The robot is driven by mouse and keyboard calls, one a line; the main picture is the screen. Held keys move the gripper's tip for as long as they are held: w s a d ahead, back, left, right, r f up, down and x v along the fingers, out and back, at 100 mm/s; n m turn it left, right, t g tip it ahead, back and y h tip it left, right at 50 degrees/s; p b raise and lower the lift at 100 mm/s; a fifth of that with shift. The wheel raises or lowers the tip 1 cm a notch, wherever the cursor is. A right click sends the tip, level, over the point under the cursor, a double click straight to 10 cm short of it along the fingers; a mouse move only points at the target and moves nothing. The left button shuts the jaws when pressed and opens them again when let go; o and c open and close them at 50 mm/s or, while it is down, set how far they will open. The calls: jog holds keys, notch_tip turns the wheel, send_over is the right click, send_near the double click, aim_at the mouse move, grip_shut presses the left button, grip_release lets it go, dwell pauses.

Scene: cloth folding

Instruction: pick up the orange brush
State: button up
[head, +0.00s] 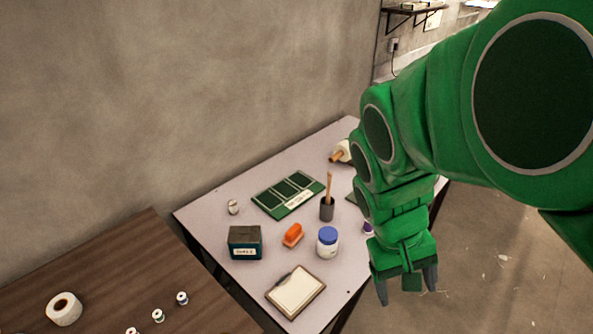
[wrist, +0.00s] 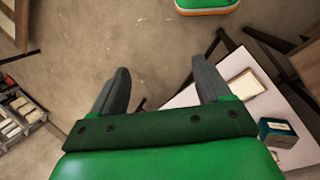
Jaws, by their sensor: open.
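The orange brush (head: 293,235) lies on the light table (head: 210,205) in the head view, between a dark box and a white jar with a blue lid. My gripper (head: 407,292) hangs beyond the table's right edge, over the floor, well to the right of the brush. Its two fingers are apart with nothing between them. In the wrist view my gripper (wrist: 160,85) is open over bare floor. I cannot make out the brush in the wrist view.
A green board (head: 288,194) lies behind. A brown table (head: 110,275) adjoins at left.

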jog(key=w+d+f+n+t+h, duration=0.25)
jog(key=w+n+h, duration=0.25)
jog(key=w, duration=0.8)
jog(key=w+a+f+n+t+h, duration=0.35)
jog(key=w+n, duration=0.35)
jog(key=w, duration=0.4)
jog(key=n+t+y, duration=0.5)
jog(key=n+t, duration=0.1)
jog(key=n, duration=1)
send_near(297, 229)
jog(key=shift+a+f+x, duration=0.1)
jog(key=shift+a+x, duration=0.05)
jog(key=shift+x, duration=1.85)
jog(key=shift+a+f+x, duration=0.15)
jog(key=shift+a+x, duration=0.05)
jog(key=shift+x, duration=1.75)
jog(key=shift+a+f+x, duration=0.1)
jog(key=shift+a+x, duration=0.05)
jog(key=shift+x, duration=1.85)
jog(key=shift+w, duration=0.1)
jog(key=c, duration=1.2)
